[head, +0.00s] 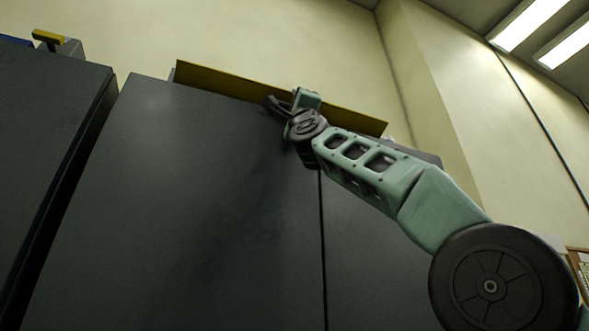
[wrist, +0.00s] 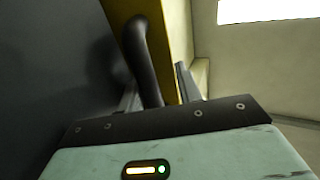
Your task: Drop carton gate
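A long yellow panel (head: 225,82), which looks like the carton gate, stands along the top of a dark grey cabinet (head: 190,180). In the wrist view the yellow panel (wrist: 181,30) carries a dark curved handle (wrist: 147,60). My gripper (head: 272,104) is up at the panel's near face, around its middle. In the wrist view my gripper's fingers (wrist: 157,90) stand on either side of the handle. A gap shows between the handle and the right finger; the left finger looks close to the handle. The cabinet's top behind the panel is hidden.
Another dark cabinet (head: 45,130) stands at the left, past a narrow gap. A grey part with a yellow bar (head: 50,38) and a blue edge (head: 14,40) show on its top. A pale wall (head: 270,40) rises behind. Ceiling lights (head: 528,18) are at upper right.

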